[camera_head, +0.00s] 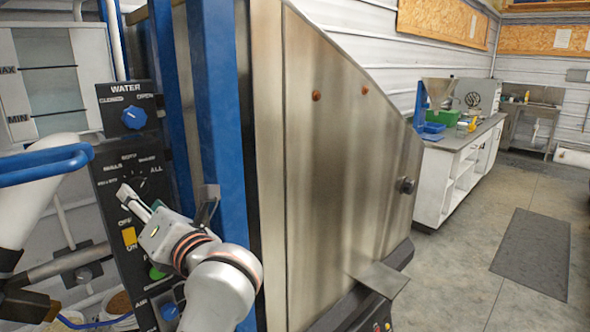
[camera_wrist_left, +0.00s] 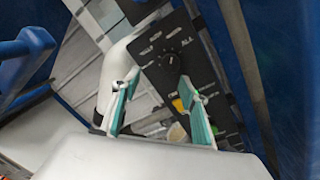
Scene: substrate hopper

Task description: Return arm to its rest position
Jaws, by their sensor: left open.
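My left gripper (camera_head: 167,196) is open and empty in front of the black control panel (camera_head: 112,163), near its black selector knob (camera_head: 141,184). My pale left arm comes up from the bottom of the head view and hides part of the panel. In the left wrist view, the two teal-lined fingers of the left gripper (camera_wrist_left: 159,78) stand apart. The selector knob (camera_wrist_left: 170,60) shows beyond the gap between them, and a yellow switch (camera_wrist_left: 179,105) shows further down. My right gripper is in neither view.
A blue post (camera_head: 215,100) and a large steel hopper (camera_head: 340,150) stand right of the panel. A blue rail (camera_head: 45,165) runs at the left. A white workbench (camera_head: 462,165) stands at the back right. Open floor with a dark mat (camera_head: 535,250) lies at the right.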

